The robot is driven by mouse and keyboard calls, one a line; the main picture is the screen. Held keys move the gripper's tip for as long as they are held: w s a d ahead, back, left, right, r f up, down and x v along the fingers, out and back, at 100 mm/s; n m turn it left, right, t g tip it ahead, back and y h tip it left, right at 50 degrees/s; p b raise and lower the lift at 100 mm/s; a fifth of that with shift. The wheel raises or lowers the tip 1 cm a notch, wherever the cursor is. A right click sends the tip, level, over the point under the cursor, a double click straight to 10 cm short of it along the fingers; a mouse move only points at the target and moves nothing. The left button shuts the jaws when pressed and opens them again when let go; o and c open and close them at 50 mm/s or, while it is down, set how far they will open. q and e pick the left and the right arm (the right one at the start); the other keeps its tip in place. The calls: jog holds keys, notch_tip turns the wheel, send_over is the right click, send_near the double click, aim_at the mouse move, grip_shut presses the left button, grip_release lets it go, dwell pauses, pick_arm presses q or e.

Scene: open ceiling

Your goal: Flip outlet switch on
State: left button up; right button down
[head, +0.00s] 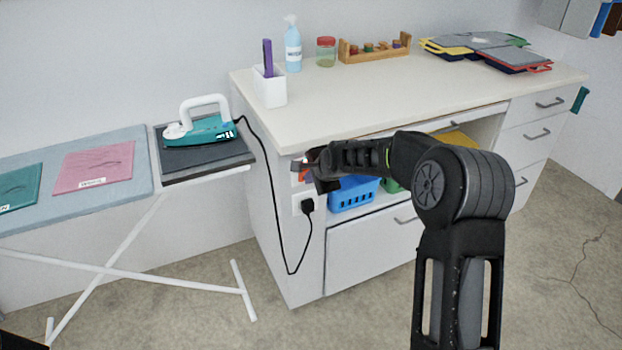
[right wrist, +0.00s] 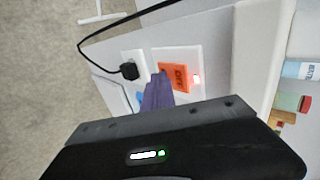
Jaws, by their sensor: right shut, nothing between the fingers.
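In the head view, only a bit of the switch (head: 300,172) shows on the cabinet's left side, mostly covered by my right gripper (head: 314,168). In the right wrist view, my right gripper (right wrist: 160,82) is shut and empty, its fingertips at the rocker's left edge. I cannot tell whether they touch it. My left gripper is out of view.
A black plug (head: 307,206) sits in the socket below the switch, its cord hanging in a loop up to the teal iron (head: 205,131) on the ironing board (head: 140,160). The white desk (head: 400,95) overhangs the switch. A blue basket (head: 352,196) stands on the shelf nearby.

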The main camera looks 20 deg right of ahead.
jog(key=shift+r, duration=0.1)
pick_arm(q)
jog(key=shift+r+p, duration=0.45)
jog(key=shift+p, duration=0.2)
pick_arm(e)
jog(key=shift+r, duration=0.75)
